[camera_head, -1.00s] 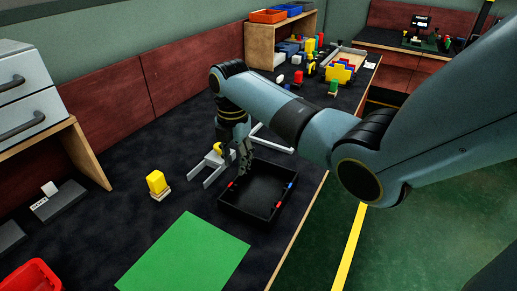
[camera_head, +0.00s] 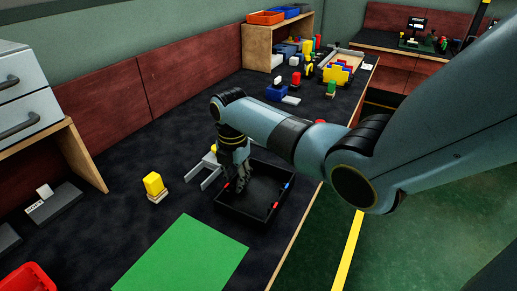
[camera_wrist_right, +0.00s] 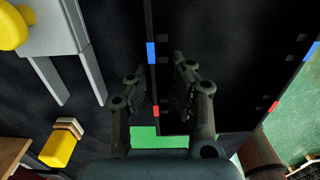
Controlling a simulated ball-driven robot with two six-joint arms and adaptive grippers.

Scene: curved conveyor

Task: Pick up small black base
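The small black base (camera_head: 262,222) looks like a shallow, open black tray with red and blue marks on its rim. It lies on the dark table, and its left wall also shows in the right wrist view (camera_wrist_right: 152,85). My right gripper (camera_head: 236,187) is over the tray's left side and partly hides it. In the right wrist view, the gripper (camera_wrist_right: 158,90) is open, with one finger on each side of that wall and gaps visible. Whether the fingertips reach below the rim is unclear. My left gripper is not in view.
A grey fork-like bracket (camera_head: 208,170) stands close left of the tray. A yellow block on a pale base (camera_head: 154,185) is farther left. A green mat (camera_head: 185,255) lies in front, and a red bin (camera_head: 28,278) sits at lower left. The table's right edge is near.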

